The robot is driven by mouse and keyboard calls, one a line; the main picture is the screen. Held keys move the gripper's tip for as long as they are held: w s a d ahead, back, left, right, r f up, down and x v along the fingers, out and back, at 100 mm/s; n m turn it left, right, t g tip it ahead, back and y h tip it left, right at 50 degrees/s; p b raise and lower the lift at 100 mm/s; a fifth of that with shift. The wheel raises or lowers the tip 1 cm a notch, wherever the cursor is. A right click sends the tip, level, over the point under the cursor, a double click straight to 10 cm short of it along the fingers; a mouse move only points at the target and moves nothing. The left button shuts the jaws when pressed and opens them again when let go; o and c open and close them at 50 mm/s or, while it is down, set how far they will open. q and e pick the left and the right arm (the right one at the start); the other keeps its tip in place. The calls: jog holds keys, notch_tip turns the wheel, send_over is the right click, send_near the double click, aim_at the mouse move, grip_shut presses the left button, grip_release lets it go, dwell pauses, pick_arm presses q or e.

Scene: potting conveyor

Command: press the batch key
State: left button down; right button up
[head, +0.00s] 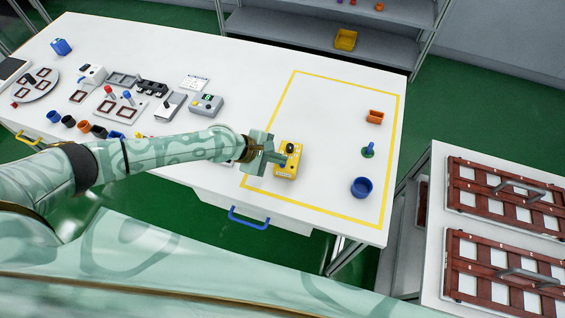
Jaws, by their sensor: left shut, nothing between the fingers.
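A yellow box (291,152) with a dark round knob on top stands just inside the left side of the yellow outline on the white table; I cannot tell whether it carries the batch key. My left gripper (282,161) is shut and empty, with its tips at the left side of this box. From this angle I cannot tell whether the tips touch it. A grey box (207,104) with a small display and buttons stands further left. My right gripper is not in view.
Several switches, levers and cups crowd the table's left. A rack with red-brown frames (454,185) stands at right.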

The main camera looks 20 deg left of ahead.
pick_arm(q)
jog(key=shift+f, duration=0.4)
dwell(0.3)
jog(key=shift+r, duration=0.1)
jog(key=shift+r+p, duration=0.7)
notch_tip(320, 180, up, 5)
jog(key=p, duration=0.5)
jog(key=shift+r, duration=0.1)
dwell(0.8)
